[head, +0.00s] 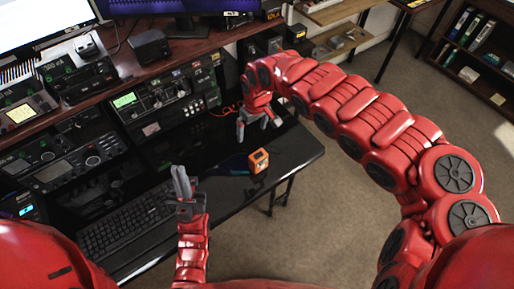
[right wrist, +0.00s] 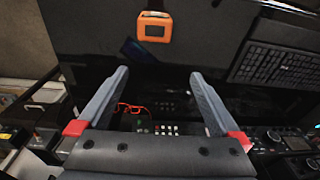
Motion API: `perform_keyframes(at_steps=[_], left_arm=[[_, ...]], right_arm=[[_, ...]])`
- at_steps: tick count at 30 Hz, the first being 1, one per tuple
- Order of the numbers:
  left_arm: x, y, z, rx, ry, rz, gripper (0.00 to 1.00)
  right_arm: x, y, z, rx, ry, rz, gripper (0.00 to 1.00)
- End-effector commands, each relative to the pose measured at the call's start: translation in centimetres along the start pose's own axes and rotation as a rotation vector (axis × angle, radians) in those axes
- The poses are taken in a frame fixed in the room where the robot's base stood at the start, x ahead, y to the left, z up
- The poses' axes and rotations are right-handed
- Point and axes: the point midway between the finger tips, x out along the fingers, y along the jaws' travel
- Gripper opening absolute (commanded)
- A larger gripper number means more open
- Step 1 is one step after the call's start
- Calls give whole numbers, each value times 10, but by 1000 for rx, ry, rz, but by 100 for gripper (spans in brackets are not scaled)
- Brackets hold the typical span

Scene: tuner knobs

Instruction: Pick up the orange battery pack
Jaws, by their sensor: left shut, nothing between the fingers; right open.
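The orange battery pack (head: 258,160) sits on the black desk (head: 291,148) near its right front edge, with a dark panel on its face. It also shows in the right wrist view (right wrist: 154,27) at the top, beyond the fingertips. My right gripper (head: 255,127) is above the desk, behind the pack in the head view, apart from it. In the right wrist view its fingers (right wrist: 158,78) are spread wide with nothing between them. My left gripper (head: 180,172) is shut and empty, pointing up, left of the pack and near the keyboard.
A black keyboard (head: 127,218) lies on the desk at the left. Radio units (head: 165,104) with knobs and displays line the back. An orange cable (right wrist: 130,107) lies near the radios. The desk around the pack is mostly clear; carpet (head: 320,215) lies beyond its edge.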

Motion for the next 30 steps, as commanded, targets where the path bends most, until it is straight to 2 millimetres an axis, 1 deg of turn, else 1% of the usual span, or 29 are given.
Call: perform_keyframes(at_steps=[1,3,4,8,14,15,17,19,21,24,30], left_arm=[[4,0,-1,0,0,0,0],[3,0,-1,0,-1,0,0],[2,0,0,0,-1,0,0],[-11,0,2,0,-1,0,0],[-36,2,6,0,0,0,0],[-32,2,6,0,-1,0,0],[-31,2,5,0,0,0,0],[-24,1,4,0,0,0,0],[-22,1,4,0,0,0,0],[-20,1,3,0,0,0,0],[-18,1,3,0,0,0,0]], right_arm=[[-4,6,16,-4,-52,22,100],[-3,10,30,-6,-97,34,100],[-1,11,32,-7,-106,36,100],[17,11,36,-8,-112,35,100],[54,10,38,-6,-107,29,100],[58,10,39,-7,-109,30,100],[71,10,41,-8,-113,31,100],[83,10,41,-9,-110,32,100],[96,11,43,-10,-111,34,100],[109,13,43,-7,-106,34,100],[120,13,43,-8,-104,36,100]])
